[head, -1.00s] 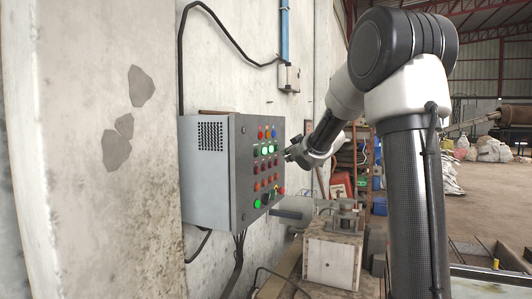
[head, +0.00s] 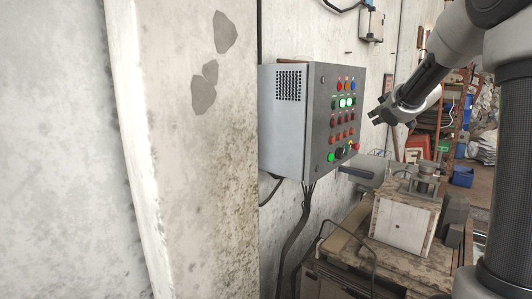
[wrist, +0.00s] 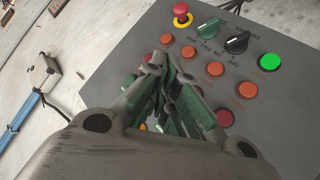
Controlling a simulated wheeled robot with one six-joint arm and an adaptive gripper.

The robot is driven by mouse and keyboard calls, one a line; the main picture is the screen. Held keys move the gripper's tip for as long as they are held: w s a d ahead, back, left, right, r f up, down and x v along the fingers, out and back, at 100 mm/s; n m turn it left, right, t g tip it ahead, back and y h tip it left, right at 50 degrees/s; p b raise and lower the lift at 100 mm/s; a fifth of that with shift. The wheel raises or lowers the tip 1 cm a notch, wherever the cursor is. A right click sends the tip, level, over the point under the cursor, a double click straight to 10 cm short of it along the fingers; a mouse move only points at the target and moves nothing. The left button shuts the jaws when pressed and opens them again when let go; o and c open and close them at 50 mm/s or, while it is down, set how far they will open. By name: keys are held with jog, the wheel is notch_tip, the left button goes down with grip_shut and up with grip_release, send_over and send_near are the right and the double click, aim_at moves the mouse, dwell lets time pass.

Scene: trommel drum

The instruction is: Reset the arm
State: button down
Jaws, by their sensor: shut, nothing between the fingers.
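My gripper (head: 374,117) is at the right of the grey control box in the head view, apart from its button face. In the wrist view my gripper (wrist: 172,108) has its fingers together with nothing held, and it covers part of the panel. The control box (head: 283,128) is fixed to the wall and carries rows of red, orange, green and blue buttons. Some green ones (head: 346,103) are lit.
A worn concrete pillar (head: 190,190) stands left of the box. Below and right is a dirty machine with a pale block (head: 402,226). A cable (head: 292,240) hangs under the box. Red and blue crates (head: 462,177) lie behind my arm.

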jog(key=s+d+f+m+g+h, duration=0.1)
jog(key=s+d+f+m+g, duration=0.15)
jog(key=s+f, duration=0.4)
jog(key=s+d+f+m+g+h, duration=0.15)
jog(key=s+f+g, duration=0.25)
jog(key=s, duration=0.5)
jog(key=s+a+g+y, duration=0.1)
jog(key=s+a, duration=0.3)
jog(key=s, duration=0.5)
jog(key=s+a+y, duration=0.1)
jog(key=s+a, duration=0.4)
jog(key=s, duration=0.4)
jog(key=s+a+m+g+y, duration=0.1)
jog(key=s+a, duration=0.3)
jog(key=s, duration=0.5)
jog(key=shift+s+a+f+g, duration=0.25)
jog(key=shift+s+g, duration=0.1)
jog(key=shift+s, duration=0.05)
